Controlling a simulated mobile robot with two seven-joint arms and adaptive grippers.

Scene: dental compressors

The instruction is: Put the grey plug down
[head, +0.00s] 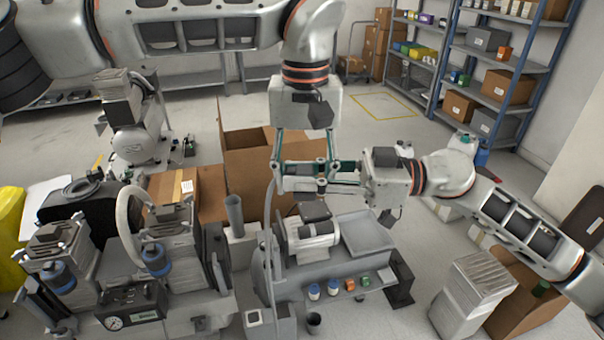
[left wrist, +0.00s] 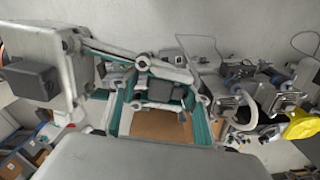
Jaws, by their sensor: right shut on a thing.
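My left gripper (head: 305,160) points down at the centre of the head view, its two green-lined fingers wide apart. My right gripper (head: 322,178) comes in from the right, its fingers level and crossing close to the left fingertips. In the left wrist view a dark grey block, which looks like the grey plug (left wrist: 166,92), sits between the right gripper's fingers, near the open left fingers. The plug is mostly hidden by fingers in the head view. Whether the left fingers touch it I cannot tell.
A grey compressor bench (head: 350,270) with a motor and small bottles stands below the grippers. An open cardboard box (head: 255,165) is behind. Another compressor unit with a gauge (head: 115,322) stands at left. A white stack (head: 470,295) and a carton (head: 525,300) are at right. Floor shows between them.

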